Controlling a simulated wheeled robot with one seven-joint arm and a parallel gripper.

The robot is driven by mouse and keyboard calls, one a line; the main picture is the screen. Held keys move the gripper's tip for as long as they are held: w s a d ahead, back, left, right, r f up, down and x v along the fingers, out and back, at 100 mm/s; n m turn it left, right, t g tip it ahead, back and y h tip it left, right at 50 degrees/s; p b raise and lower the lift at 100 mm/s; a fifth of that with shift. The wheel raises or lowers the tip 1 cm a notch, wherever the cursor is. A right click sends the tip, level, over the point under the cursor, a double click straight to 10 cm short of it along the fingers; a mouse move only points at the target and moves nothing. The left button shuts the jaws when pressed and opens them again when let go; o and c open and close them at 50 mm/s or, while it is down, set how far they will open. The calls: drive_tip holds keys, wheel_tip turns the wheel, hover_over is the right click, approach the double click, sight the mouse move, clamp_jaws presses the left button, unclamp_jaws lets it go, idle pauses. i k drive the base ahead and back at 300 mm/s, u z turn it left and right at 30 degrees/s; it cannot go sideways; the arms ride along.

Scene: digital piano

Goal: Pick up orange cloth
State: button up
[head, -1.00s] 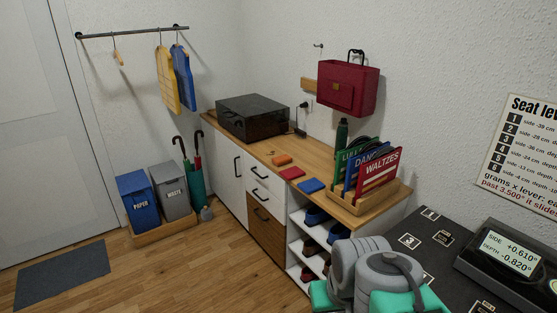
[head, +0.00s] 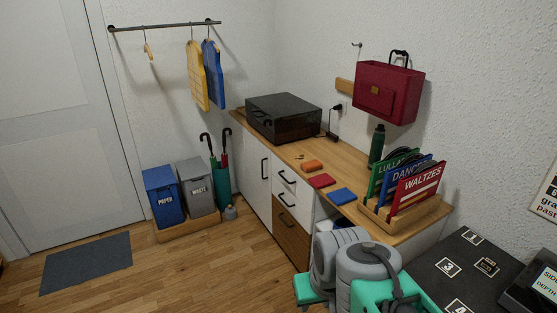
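The orange cloth (head: 312,165) is a small folded block lying flat on the wooden top of the cabinet (head: 354,172). It is the farthest of three folded cloths in a row, in front of the black box. The red cloth (head: 321,181) lies just nearer, and the blue cloth (head: 342,196) lies nearer still. Parts of my grey and teal arm show at the bottom of the head view, well apart from the cloths. My gripper's fingers are not visible.
A black box (head: 284,118) stands behind the cloths. A wooden rack (head: 405,218) of labelled folders and a green bottle (head: 377,144) stand to their right. Paper and waste bins (head: 196,187) stand left on the floor. The floor in front of the cabinet is clear.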

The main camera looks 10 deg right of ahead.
sight(312, 165)
drive_tip(key=u, duration=0.55)
drive_tip(key=i, duration=1.55)
drive_tip(key=z, duration=0.4)
drive_tip(key=i, duration=1.35)
drive_tip(key=z, duration=0.75)
